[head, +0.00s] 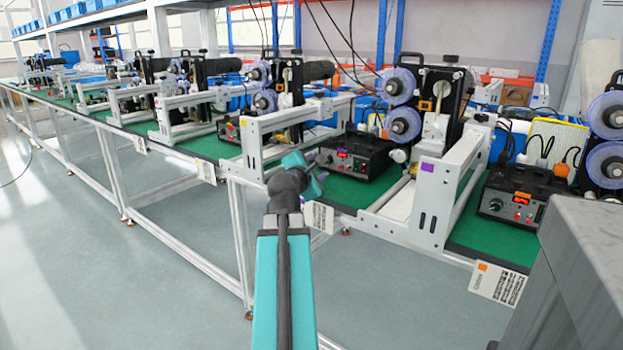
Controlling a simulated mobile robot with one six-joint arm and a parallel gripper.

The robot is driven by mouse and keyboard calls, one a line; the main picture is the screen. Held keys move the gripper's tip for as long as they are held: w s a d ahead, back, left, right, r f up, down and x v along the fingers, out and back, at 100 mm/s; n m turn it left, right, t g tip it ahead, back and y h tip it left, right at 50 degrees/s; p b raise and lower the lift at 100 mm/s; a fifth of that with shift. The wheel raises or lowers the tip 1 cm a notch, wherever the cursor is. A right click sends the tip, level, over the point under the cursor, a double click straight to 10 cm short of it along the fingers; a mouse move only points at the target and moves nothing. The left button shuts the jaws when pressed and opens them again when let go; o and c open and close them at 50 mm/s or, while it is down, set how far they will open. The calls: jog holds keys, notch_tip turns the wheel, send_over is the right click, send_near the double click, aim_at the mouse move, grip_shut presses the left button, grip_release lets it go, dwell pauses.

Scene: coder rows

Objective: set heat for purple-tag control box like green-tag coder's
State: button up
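A purple tag (427,167) is on the white frame of the coder at centre right. A black control box (357,167) with a lit red display (355,154), a knob (324,157) and small buttons stands on the green bench mat left of that frame. Its own tag cannot be made out. My gripper (318,176) is at the end of my teal arm, in front of this box's left side and seemingly apart from it; its fingers are too small to tell open or shut. I cannot make out a green tag on any coder in the row.
A grey block (585,270) fills the lower right corner. More coders line the bench to the far left. The floor (150,280) in front is clear.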

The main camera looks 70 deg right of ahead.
jog(key=shift+a+f+b, duration=0.15)
jog(key=shift+a+b, duration=0.8)
jog(key=shift+b, duration=2.4)
jog(key=shift+a+r+p, duration=0.25)
jog(key=shift+a+p, duration=0.15)
jog(key=shift+a, duration=0.05)
jog(key=shift+a+r, duration=0.15)
jog(key=shift+a, duration=0.75)
